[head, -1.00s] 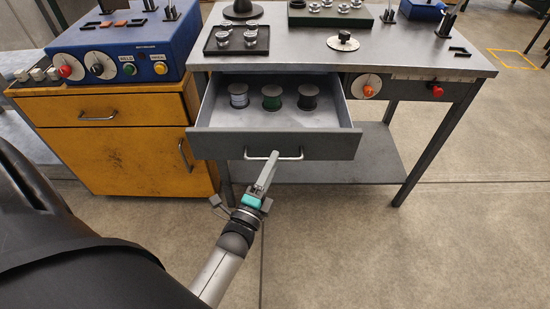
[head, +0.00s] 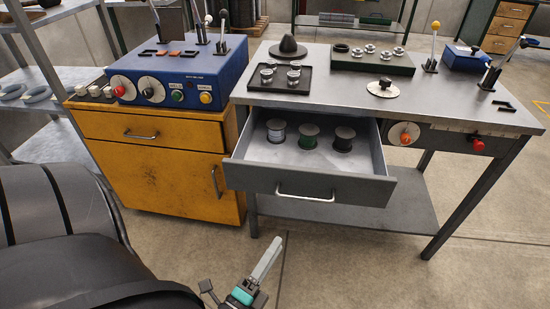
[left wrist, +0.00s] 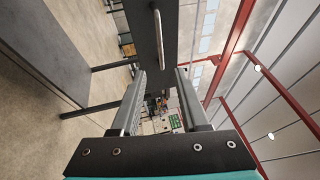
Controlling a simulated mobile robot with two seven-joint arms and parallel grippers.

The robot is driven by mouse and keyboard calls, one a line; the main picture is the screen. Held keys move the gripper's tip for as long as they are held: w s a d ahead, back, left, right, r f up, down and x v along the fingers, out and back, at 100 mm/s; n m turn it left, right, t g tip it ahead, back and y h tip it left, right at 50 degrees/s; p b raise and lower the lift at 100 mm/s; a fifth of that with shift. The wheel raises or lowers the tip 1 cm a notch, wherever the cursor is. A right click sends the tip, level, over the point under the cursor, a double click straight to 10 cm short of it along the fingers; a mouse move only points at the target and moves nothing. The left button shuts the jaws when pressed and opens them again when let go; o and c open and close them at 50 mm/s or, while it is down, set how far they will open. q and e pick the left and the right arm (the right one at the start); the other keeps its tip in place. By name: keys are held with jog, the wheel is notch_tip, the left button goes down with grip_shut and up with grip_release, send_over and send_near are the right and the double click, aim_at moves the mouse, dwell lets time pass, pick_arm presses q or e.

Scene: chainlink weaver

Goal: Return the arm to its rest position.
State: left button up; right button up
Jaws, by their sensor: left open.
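My left gripper (head: 268,262) is low in the head view, in front of the workbench and apart from the drawer. It is open and empty; its two fingers (left wrist: 158,100) stand apart in the left wrist view. The grey drawer (head: 250,183) stands pulled out under the bench top, with its bar handle (head: 305,197) on the front. The handle also shows at the top of the left wrist view (left wrist: 158,35). My right gripper is not in view.
A yellow cabinet (head: 165,180) with a blue control box (head: 190,75) on top stands left of the workbench (head: 450,110). The bench top carries a dark tray (head: 262,88) and a green fixture (head: 375,67). Bare floor (head: 350,270) lies in front.

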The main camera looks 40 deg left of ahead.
pick_arm(q)
jog(key=shift+f, duration=0.1)
jog(key=s+d+f+n+g+h, duration=0.1)
jog(key=s+d+f+n+g, duration=0.15)
jog(key=f, duration=0.55)
jog(key=s+d+f+n+g+h, duration=0.1)
jog(key=d+f+n+g, duration=0.2)
jog(key=f, duration=0.5)
jog(key=s+d+f+n+g+h, duration=0.1)
jog(key=s+f+n+g, duration=0.15)
jog(key=f+g, duration=0.4)
jog(key=s+a+f+n+g, duration=0.1)
jog(key=s+f+n+g, duration=0.2)
jog(key=s+f, duration=0.2)
jog(key=s+a+f+n+g, duration=0.2)
jog(key=s+f, duration=0.4)
jog(key=s, duration=0.5)
jog(key=shift+s+n+g, duration=0.25)
jog(key=shift+n+g, duration=0.45)
jog(key=shift+n, duration=0.2)
